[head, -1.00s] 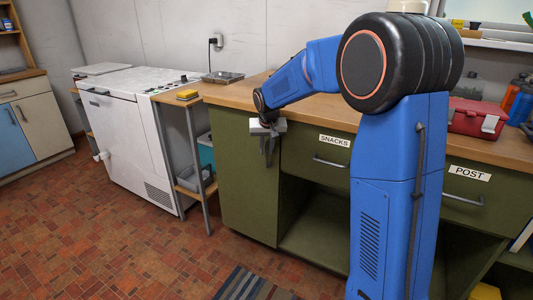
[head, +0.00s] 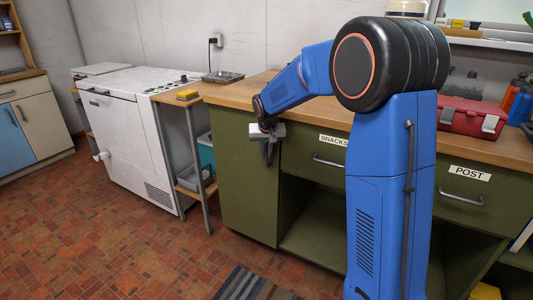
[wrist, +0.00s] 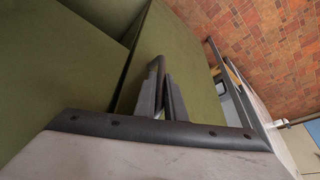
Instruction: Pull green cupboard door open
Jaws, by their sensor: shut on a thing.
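The green cupboard door (head: 240,195) is at the left end of the green counter, below the worktop. It looks flush or nearly so; I cannot tell whether there is a small gap at its edge. It also shows in the wrist view (wrist: 185,60). My gripper (head: 267,150) is at the door's upper right. In the wrist view my gripper's fingers (wrist: 161,98) are shut on the dark door handle (wrist: 157,66). My fingers hide part of the handle.
Drawers marked SNACKS (head: 316,158) and POST (head: 466,190) are to the right, above open shelves. A small shelf unit (head: 195,180) and a white machine (head: 125,125) stand to the left. The tiled floor before the door is clear; a striped mat (head: 250,284) lies nearby.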

